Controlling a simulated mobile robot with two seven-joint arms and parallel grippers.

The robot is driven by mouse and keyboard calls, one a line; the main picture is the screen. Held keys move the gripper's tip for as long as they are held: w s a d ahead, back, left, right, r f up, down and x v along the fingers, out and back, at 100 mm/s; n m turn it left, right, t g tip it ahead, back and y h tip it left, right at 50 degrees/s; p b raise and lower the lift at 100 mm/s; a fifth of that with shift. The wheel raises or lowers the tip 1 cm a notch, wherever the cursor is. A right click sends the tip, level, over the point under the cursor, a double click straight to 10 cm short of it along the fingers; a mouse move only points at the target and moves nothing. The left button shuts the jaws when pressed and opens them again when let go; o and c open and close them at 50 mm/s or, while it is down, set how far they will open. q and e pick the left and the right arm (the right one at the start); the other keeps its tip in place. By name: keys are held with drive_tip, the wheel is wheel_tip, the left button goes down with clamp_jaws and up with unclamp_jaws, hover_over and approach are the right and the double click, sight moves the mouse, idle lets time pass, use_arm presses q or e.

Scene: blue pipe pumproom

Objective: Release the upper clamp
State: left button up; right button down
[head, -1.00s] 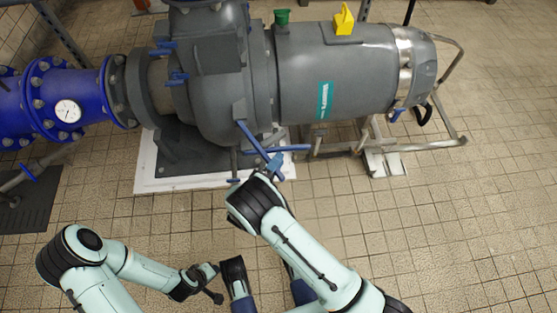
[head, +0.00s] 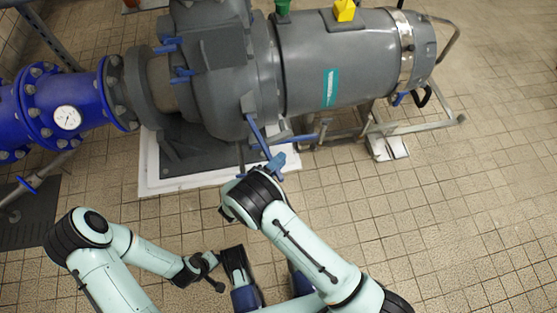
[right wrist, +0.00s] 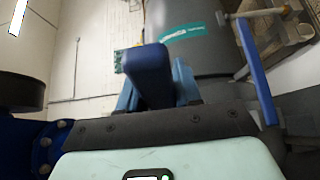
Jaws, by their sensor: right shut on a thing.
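Several blue clamp handles stick out from the grey pump (head: 215,85) in the head view. A long blue handle (head: 257,133) slants down from the pump's lower front to my right gripper (head: 274,164). My right gripper is shut on a dark blue handle (right wrist: 150,74), which shows end-on between the light blue fingers in the right wrist view. Another long blue bar (right wrist: 256,72) stands to the right there, apart from the fingers. I cannot tell which handle is the upper clamp's. My left gripper (head: 215,277) hangs low over the floor, away from the pump; its fingers are too small to judge.
A blue flanged pipe with a white gauge (head: 67,118) joins the pump at the left. The grey motor (head: 345,62) extends right, with a metal frame (head: 425,122) around its end. The pump stands on a white plinth (head: 150,175). The tiled floor at the right is clear.

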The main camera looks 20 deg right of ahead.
drive_tip(key=shift+a, duration=0.3)
use_arm(q)
drive_tip(key=shift+a, duration=0.1)
use_arm(e)
drive_tip(key=c, duration=0.9)
unclamp_jaws()
drive_tip(key=shift+o, duration=0.2)
use_arm(q)
drive_tip(key=shift+s+a+f+g+b, duration=0.1)
drive_tip(key=shift+s+f+g+b, duration=0.2)
drive_tip(key=shift+s+f+b, duration=0.35)
use_arm(e)
drive_tip(key=v, duration=1.3)
drive_tip(key=shift+a, duration=0.15)
use_arm(q)
drive_tip(key=shift+s, duration=0.25)
use_arm(e)
drive_tip(key=shift+s, duration=0.1)
